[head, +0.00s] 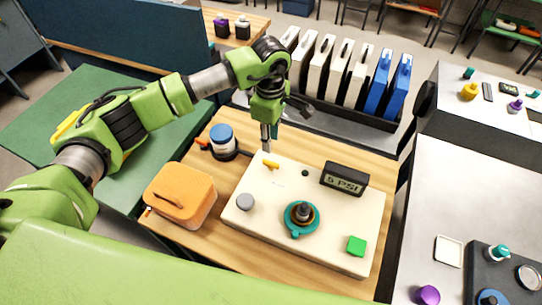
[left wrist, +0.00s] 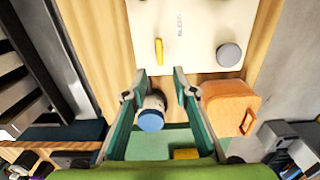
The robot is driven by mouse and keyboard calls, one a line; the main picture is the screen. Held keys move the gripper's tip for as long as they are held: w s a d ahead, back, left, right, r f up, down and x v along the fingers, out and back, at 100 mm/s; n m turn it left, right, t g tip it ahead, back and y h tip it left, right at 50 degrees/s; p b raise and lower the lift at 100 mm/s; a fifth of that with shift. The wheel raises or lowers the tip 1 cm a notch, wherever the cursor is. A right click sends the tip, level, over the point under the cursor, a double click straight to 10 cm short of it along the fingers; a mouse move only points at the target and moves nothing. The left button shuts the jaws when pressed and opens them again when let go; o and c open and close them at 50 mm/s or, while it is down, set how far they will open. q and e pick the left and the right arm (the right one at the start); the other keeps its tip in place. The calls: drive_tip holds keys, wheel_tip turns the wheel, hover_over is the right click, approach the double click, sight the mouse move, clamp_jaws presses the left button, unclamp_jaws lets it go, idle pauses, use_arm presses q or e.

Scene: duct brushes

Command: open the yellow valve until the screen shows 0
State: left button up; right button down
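The yellow valve (head: 271,164) is a small bar handle at the far left part of a cream panel box (head: 262,216). It also shows in the left wrist view (left wrist: 159,51), lying in line with the gap between my fingertips. The screen (head: 344,181) is a black block at the back right of the panel and reads 5 PSI. My left gripper (head: 267,142) points down just behind the valve, apart from it. In the left wrist view its two fingers (left wrist: 159,76) are spread with nothing between the tips. My right gripper is not in view.
The panel also carries a grey knob (head: 245,202), a teal-ringed dial (head: 302,217) and a green button (head: 356,246). An orange case (head: 180,195) and a blue-lidded jar (head: 222,138) stand left of it on the wooden table. A rack of white and blue binders stands behind.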

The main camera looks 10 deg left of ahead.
sight(271, 162)
use_arm(q)
wheel_tip(271, 162, down, 9)
drive_tip(key=p, duration=0.2)
drive_tip(key=shift+f+p, duration=0.2)
drive_tip(key=shift+p, duration=0.15)
drive_tip(key=shift+f, duration=0.5)
clamp_jaws()
